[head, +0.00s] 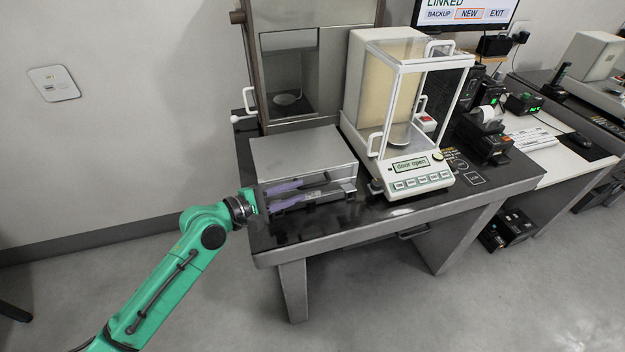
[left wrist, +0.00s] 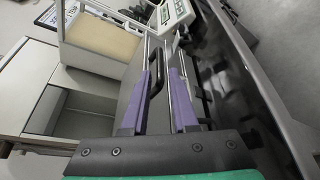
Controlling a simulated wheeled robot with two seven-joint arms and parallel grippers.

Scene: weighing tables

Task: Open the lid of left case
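A grey metal case (head: 300,150) sits shut on the left end of the dark table. Its top is flat and level. My left gripper (head: 313,186) reaches in from the left along the case's front side. Its two purple-padded fingers stand apart, so it is open. In the left wrist view a dark handle (left wrist: 157,75) on the case shows between the fingers of my left gripper (left wrist: 162,78). I cannot tell whether the fingers touch it. In the head view the gripper hides much of the case's front. My right gripper is not in view.
A balance (head: 412,165) with a glass draft shield stands right of the case, its display reading "door open". A tall cabinet (head: 262,75) with a glass window stands behind the case. A small black printer (head: 485,140) is farther right. The table's front strip is clear.

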